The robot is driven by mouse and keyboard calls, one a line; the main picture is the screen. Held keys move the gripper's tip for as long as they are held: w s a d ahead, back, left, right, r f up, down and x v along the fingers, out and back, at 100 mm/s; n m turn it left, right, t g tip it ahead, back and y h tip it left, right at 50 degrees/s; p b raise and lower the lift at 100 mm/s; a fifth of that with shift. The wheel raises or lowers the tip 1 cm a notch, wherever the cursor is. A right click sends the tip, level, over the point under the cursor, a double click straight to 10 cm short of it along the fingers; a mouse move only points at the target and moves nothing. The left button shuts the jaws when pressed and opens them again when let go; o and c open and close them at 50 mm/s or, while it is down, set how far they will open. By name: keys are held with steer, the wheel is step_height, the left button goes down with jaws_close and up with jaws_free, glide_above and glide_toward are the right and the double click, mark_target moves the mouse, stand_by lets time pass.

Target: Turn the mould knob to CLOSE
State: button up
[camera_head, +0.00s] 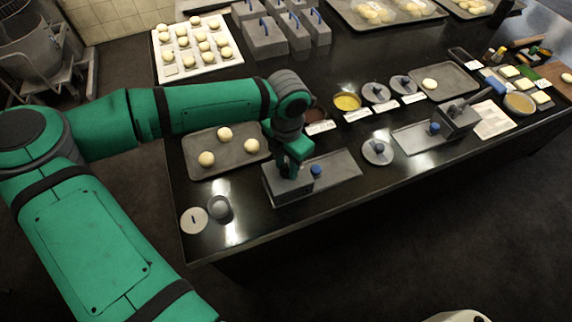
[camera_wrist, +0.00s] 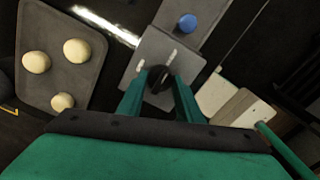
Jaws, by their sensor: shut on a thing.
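The mould is a grey box (camera_head: 285,190) near the front left edge of the black counter, with a flat grey plate (camera_head: 340,167) bearing a blue knob (camera_head: 316,170) to its right. The wrist view shows the mould's grey top (camera_wrist: 150,48) with two short white marks, and the blue knob (camera_wrist: 187,22) beyond. My gripper (camera_head: 287,170) points down over the mould. Its green fingers are shut on a dark round mould knob (camera_wrist: 158,80) from both sides. The fingers hide part of the knob; its exact pointing direction and any lettering are unreadable.
A tray with dough balls (camera_head: 228,165) lies just behind the mould. A grey cup (camera_head: 219,207) and a round pale disc (camera_head: 194,220) stand at the left front corner. A second mould (camera_head: 458,118) is farther right. My arm crosses above the counter's left side.

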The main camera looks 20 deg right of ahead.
mark_target(287, 166)
steer(key=o, duration=1)
steer(key=shift+w, duration=0.1)
steer(key=shift+o, duration=0.2)
steer(key=shift+r, duration=0.25)
step_height(287, 166, up, 10)
steer(key=shift+r, duration=0.15)
steer(key=shift+d, duration=0.15)
